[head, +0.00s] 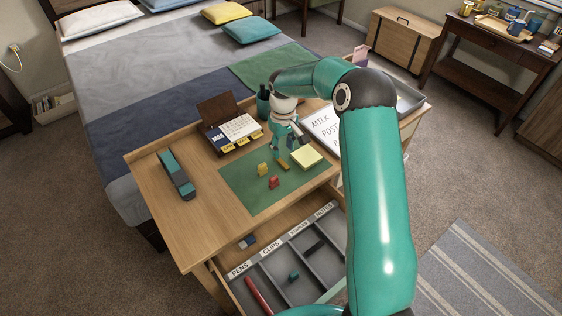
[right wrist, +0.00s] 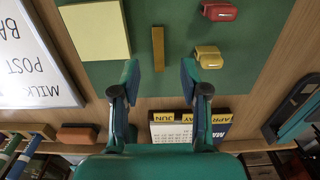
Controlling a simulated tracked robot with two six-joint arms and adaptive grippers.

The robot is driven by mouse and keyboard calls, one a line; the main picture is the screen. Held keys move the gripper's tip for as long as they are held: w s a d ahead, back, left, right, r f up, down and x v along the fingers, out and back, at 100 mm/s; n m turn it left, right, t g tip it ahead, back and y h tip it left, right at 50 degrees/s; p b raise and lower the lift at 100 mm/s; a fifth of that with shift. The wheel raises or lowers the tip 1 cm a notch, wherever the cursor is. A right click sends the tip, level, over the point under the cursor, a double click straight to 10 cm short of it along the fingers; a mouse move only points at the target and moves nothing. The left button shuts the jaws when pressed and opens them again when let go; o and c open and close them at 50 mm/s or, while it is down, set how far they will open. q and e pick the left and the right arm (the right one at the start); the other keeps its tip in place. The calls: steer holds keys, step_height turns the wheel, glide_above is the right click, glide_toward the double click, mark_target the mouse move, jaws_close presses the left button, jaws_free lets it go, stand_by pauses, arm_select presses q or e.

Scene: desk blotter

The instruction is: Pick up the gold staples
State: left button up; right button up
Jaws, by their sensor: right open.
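The gold staples (head: 283,164) are a thin gold strip lying on the green blotter (head: 240,188), left of the yellow note pad (head: 306,157). In the right wrist view the strip (right wrist: 158,48) lies lengthwise, just beyond the gap between my fingertips. My right gripper (head: 285,149) is open and empty above the back part of the blotter. Its two fingers also show in the right wrist view (right wrist: 160,78), apart, with nothing between them. My left gripper is not in view.
A yellow clip-like piece (right wrist: 208,57) and a red one (right wrist: 219,11) lie close by. A stapler (head: 176,175) is at the left, and a desk calendar (head: 239,128) behind the blotter. The open drawer (head: 272,262) has labelled compartments in front.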

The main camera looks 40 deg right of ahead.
mark_target(283, 163)
steer(key=shift+d+f+p, duration=0.1)
steer(key=shift+f+p, duration=0.6)
steer(key=shift+f, duration=2.65)
steer(key=shift+c, duration=0.4)
jaws_close()
